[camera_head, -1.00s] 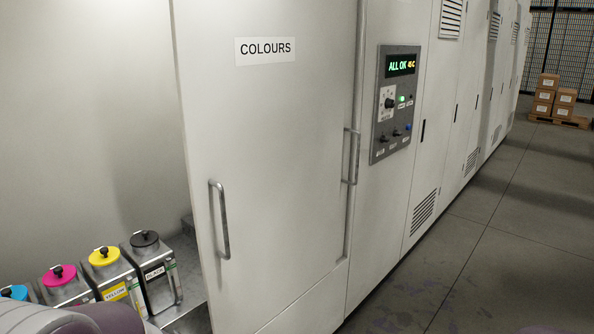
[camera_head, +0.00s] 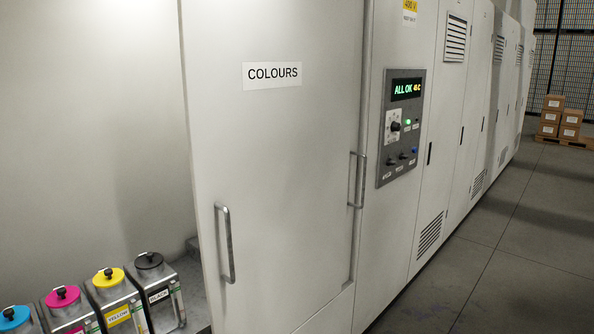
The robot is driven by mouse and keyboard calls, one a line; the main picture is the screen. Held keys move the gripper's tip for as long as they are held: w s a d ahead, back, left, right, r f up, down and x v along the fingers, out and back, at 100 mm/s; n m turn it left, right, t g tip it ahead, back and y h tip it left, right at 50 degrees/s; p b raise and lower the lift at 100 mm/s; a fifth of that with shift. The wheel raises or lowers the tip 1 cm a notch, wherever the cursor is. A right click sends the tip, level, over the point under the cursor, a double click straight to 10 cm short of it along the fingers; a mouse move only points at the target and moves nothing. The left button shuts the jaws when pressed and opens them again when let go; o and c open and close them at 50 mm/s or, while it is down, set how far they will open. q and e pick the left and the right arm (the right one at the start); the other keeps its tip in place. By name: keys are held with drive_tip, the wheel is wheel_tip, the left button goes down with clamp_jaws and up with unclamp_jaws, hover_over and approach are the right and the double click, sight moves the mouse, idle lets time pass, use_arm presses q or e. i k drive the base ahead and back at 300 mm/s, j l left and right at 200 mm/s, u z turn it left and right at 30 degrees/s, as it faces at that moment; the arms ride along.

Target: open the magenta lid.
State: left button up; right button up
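The magenta lid (camera_head: 63,296) is a round disc with a black knob. It sits flat on a metal ink container (camera_head: 70,318) at the lower left, between the cyan lid (camera_head: 13,318) and the yellow lid (camera_head: 108,277). The black lid (camera_head: 148,261) is on the container furthest right in the row. All these lids look closed on their containers. Neither of my grippers shows in the head view.
A tall white cabinet door marked COLOURS (camera_head: 272,75), with a vertical handle (camera_head: 225,244), stands right of the containers. A control panel (camera_head: 400,127) is on the machine beyond it. Open floor (camera_head: 520,270) lies to the right, with stacked boxes (camera_head: 558,118) far back.

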sight(62, 296)
drive_tip(key=u, duration=1.5)
drive_tip(key=i+l+z, duration=0.1)
drive_tip(key=i+z, duration=0.3)
drive_tip(key=i, duration=0.4)
